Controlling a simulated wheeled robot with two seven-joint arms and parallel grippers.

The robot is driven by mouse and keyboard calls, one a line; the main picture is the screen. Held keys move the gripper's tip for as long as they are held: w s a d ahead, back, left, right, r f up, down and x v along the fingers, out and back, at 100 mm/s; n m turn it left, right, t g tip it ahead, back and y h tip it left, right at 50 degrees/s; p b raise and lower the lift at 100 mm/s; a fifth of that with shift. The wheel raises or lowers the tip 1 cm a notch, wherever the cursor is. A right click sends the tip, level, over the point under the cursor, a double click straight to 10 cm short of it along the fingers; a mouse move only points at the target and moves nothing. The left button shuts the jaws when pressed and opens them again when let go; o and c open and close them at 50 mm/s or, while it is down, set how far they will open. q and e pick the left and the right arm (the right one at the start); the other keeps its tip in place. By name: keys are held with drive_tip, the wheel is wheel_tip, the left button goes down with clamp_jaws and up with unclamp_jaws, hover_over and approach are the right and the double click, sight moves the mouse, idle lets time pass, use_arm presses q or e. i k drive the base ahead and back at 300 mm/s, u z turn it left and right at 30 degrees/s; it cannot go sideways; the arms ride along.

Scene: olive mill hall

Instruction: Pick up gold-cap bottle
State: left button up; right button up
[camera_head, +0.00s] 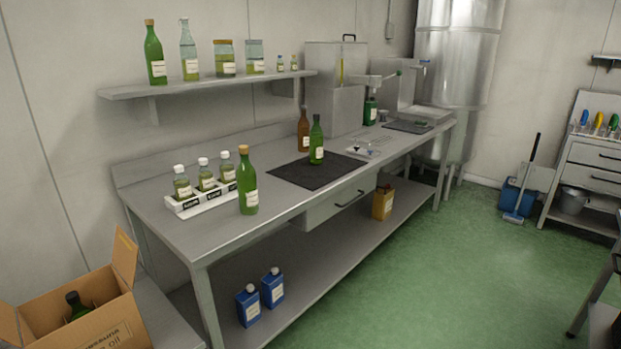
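A green bottle with a gold-tan cap (248,186) and a pale label stands upright near the front edge of the steel bench (228,239). It is just right of a white rack (207,204) of small white-capped bottles. A similar green bottle with a tan cap (155,56) stands on the wall shelf. A dark-capped green bottle (316,142) and a brown bottle (304,131) stand farther right, at or near the black mat (289,172). Neither of my grippers is in view.
The wall shelf (199,86) with jars overhangs the bench's back. An open cardboard box (85,316) holding a dark bottle is at lower left. Blue containers (260,297) and a yellow-brown can (383,202) stand on the lower shelf. Green floor (440,280) is open at right.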

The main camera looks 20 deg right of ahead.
sight(246, 173)
drive_tip(key=z, duration=0.5)
drive_tip(key=i, duration=0.8)
drive_tip(key=u, duration=0.5)
drive_tip(key=i, duration=0.8)
drive_tip(key=u, duration=0.8)
